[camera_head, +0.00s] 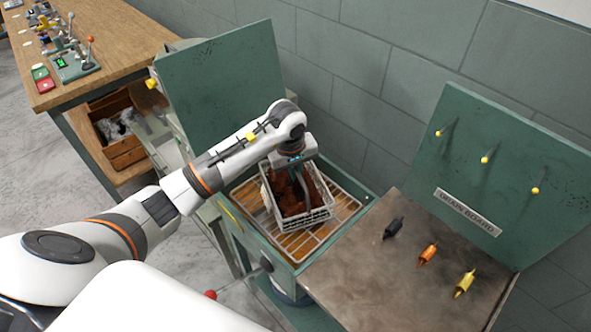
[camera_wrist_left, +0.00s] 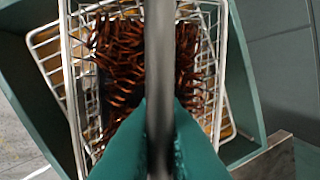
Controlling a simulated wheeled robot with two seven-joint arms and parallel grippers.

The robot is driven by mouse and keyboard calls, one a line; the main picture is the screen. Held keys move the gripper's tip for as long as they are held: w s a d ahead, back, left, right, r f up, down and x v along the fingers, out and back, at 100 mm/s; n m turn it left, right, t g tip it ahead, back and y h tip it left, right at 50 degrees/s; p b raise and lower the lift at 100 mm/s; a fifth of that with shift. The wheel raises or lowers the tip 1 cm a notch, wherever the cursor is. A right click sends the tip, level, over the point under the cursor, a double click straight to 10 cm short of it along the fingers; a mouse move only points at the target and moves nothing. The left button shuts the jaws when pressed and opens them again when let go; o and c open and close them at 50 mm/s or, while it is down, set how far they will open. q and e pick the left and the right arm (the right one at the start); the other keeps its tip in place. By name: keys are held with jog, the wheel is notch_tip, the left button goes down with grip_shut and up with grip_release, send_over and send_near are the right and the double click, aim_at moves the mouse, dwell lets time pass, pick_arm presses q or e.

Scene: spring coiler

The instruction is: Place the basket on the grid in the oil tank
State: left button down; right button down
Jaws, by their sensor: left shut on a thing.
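The wire basket (camera_head: 322,212) holds brown coiled springs (camera_head: 292,192) and is in the oil tank (camera_head: 262,262), over the wire grid (camera_head: 345,205). I cannot tell whether it rests on the grid or hangs just above it. My left gripper (camera_head: 297,170) reaches down into the basket's middle and is shut on its handle. In the left wrist view the handle (camera_wrist_left: 160,60) runs between the green fingers (camera_wrist_left: 160,130), with the basket (camera_wrist_left: 75,90) and springs (camera_wrist_left: 115,55) below. The grid (camera_wrist_left: 45,50) shows slightly turned relative to the basket. My right gripper is not in view.
A drain board (camera_head: 370,285) right of the tank carries a black, an orange and a yellow piece. A green panel with yellow-tipped pegs (camera_head: 485,160) stands behind it. The tank's raised lid (camera_head: 225,85) stands behind my arm. A red-knobbed lever (camera_head: 211,295) sticks out in front.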

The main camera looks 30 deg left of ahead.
aim_at(291, 189)
pick_arm(q)
jog(key=shift+f, duration=0.25)
jog(key=c, duration=1.9)
grip_release()
jog(key=shift+f, duration=0.2)
jog(key=o, duration=0.4)
jog(key=shift+s, duration=0.1)
jog(key=shift+r, duration=0.15)
jog(key=r, duration=0.4)
jog(key=s+r+b, duration=0.1)
jog(key=r, duration=0.3)
jog(key=s+r+b, duration=0.1)
jog(key=r, duration=0.2)
jog(key=shift+a+r, duration=0.1)
jog(key=shift+r, duration=0.3)
